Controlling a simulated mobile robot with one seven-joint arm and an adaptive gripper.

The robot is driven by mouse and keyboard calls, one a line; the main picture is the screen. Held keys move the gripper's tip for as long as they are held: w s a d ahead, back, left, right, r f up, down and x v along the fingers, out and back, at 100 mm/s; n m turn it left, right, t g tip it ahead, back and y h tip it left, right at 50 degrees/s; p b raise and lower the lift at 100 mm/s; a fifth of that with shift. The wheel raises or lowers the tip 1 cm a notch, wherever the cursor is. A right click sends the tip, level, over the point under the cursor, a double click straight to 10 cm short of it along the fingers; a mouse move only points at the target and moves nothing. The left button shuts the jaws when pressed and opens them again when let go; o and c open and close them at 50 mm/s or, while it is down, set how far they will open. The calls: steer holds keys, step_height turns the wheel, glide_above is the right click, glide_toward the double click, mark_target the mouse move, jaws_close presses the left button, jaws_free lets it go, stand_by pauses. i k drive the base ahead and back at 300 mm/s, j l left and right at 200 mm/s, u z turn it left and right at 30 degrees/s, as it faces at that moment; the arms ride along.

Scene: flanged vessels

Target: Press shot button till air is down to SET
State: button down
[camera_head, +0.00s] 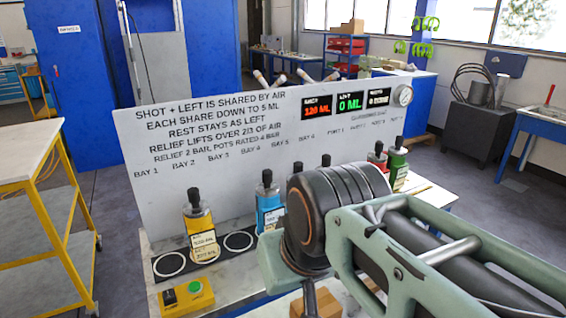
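A yellow button box (187,297) stands on the bench at the lower left, with a black button (170,297) and a green button (195,287); their labels are too small to read. A red display (317,107) on the white board seems to read 120 ML, and a green display (350,102) reads 0 ML. A third small display (378,97) is not legible. A round gauge (403,95) sits at the board's right end; its needle cannot be read. My arm fills the lower right. My gripper is not visible; nothing is seen touching the button box.
A yellow vessel (200,232) stands on the black ringed strip, a blue vessel (268,207) further right. A red vessel (378,160) and green vessel (398,165) stand behind my arm. A brown block (318,300) is at the bottom. A yellow-framed cart (45,180) stands left.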

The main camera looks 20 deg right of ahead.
mark_target(196, 287)
steer(key=k+l+z, duration=0.25)
steer(key=l, duration=0.15)
steer(key=l+z, duration=0.25)
steer(key=l, duration=0.15)
steer(key=k+l+z, duration=0.2)
steer(key=l, duration=0.3)
steer(key=i, duration=0.1)
